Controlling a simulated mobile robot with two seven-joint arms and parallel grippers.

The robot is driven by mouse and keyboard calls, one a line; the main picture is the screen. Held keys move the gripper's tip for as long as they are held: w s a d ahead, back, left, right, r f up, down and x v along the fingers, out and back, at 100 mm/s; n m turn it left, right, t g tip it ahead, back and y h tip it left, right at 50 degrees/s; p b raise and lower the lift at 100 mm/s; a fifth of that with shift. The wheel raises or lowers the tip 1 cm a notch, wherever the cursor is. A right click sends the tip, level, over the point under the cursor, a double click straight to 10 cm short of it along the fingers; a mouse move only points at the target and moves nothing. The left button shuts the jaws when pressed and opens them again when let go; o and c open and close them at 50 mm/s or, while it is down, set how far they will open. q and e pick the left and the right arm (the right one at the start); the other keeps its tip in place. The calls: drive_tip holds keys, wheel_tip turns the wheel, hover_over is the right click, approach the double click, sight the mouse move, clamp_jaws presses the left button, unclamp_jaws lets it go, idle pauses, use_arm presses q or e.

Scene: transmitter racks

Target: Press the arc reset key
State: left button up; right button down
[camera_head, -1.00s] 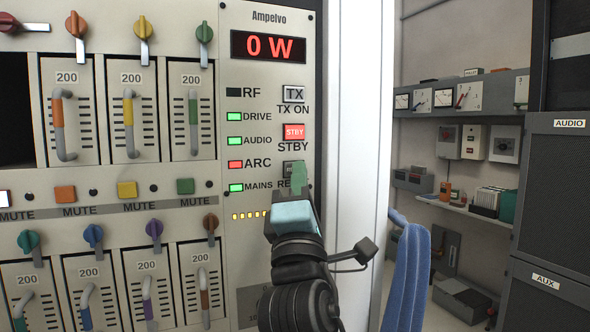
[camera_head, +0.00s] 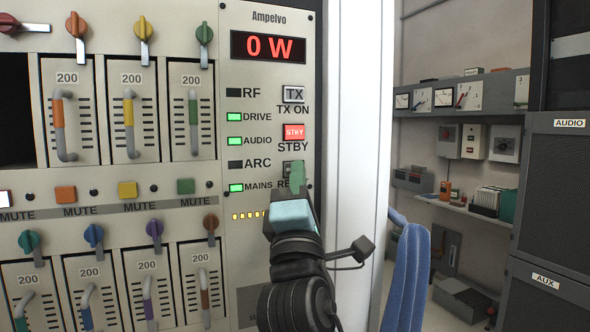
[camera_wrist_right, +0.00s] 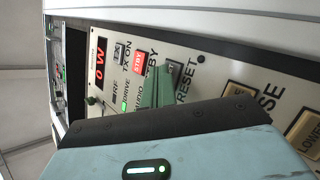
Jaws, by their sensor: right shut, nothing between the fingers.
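The reset key (camera_head: 287,169), a small dark key above the partly covered RESET label, sits below the red-lit STBY key (camera_head: 294,132) on the Ampelvo panel. My right gripper (camera_head: 298,173) is shut, and its green fingertips overlap the key's right side in the head view. In the right wrist view the fingertips (camera_wrist_right: 157,85) reach to the reset key (camera_wrist_right: 173,70) beside the RESET label. Whether they touch it is hard to tell. The ARC lamp (camera_head: 235,165) is dark. My left gripper is not in view.
The TX ON key (camera_head: 293,94) is above STBY. The display (camera_head: 268,47) reads 0 W. DRIVE, AUDIO and MAINS lamps are green. Modules with handles and coloured knobs fill the left. A blue chair back (camera_head: 408,275) stands right of my arm.

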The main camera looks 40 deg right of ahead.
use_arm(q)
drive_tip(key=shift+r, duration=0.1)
use_arm(e)
drive_tip(key=shift+s, duration=0.1)
use_arm(q)
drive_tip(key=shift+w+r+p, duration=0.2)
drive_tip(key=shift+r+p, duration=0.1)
drive_tip(key=shift+p, duration=0.05)
use_arm(e)
drive_tip(key=shift+s+a, duration=0.15)
drive_tip(key=shift+s, duration=0.4)
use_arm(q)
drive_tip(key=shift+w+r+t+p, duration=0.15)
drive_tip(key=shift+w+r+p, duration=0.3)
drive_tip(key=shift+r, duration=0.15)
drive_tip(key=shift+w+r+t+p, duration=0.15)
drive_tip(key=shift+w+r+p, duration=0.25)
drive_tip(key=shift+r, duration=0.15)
use_arm(e)
drive_tip(key=s, duration=0.2)
drive_tip(key=s+a, duration=0.1)
drive_tip(key=s, duration=0.2)
drive_tip(key=shift+a, duration=0.1)
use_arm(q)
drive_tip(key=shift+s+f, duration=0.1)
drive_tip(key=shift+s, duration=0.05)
